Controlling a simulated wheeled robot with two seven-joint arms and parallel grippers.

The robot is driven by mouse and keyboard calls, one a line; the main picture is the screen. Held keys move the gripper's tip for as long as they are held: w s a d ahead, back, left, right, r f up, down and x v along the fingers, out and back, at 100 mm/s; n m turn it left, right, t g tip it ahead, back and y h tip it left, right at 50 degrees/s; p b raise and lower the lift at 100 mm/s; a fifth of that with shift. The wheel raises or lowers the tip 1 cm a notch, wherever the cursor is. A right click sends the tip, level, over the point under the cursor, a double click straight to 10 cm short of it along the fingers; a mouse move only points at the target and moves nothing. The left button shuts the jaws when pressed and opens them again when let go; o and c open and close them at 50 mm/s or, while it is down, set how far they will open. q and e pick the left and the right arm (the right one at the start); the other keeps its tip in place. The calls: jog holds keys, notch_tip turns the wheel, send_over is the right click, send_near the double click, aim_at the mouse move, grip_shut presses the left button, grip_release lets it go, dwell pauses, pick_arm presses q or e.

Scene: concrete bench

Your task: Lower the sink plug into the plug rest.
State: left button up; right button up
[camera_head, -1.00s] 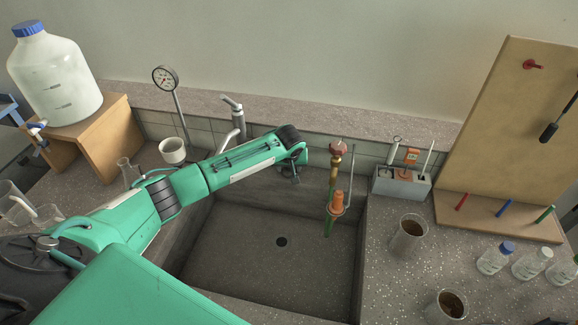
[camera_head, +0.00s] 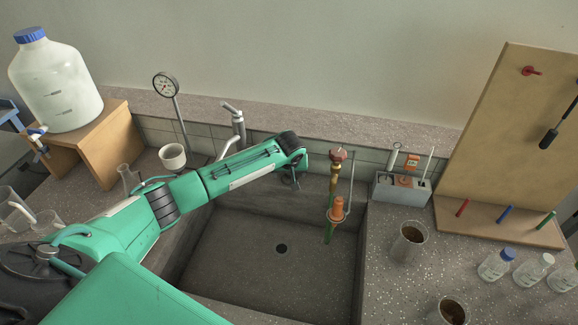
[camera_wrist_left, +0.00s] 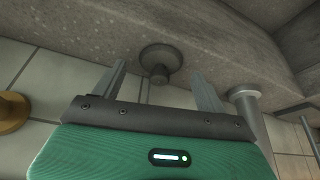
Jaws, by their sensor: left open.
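My left gripper (camera_head: 291,182) is at the back edge of the sink, pointing down. It also shows in the left wrist view (camera_wrist_left: 157,75) with its two fingers apart. Between and just beyond the fingertips is a dark grey round piece with a short knob (camera_wrist_left: 160,72), which looks like the sink plug. The knob points toward the gripper, and neither finger is seen pressing on it. In the head view the gripper and arm hide this piece. I cannot make out the plug rest as a separate thing. My right gripper is not in view.
A grey tool holder (camera_head: 402,190) and brown-filled beakers (camera_head: 409,243) are on the right bench.

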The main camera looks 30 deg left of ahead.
pick_arm(q)
jog(key=b+v, duration=0.1)
jog(key=v, duration=1.2)
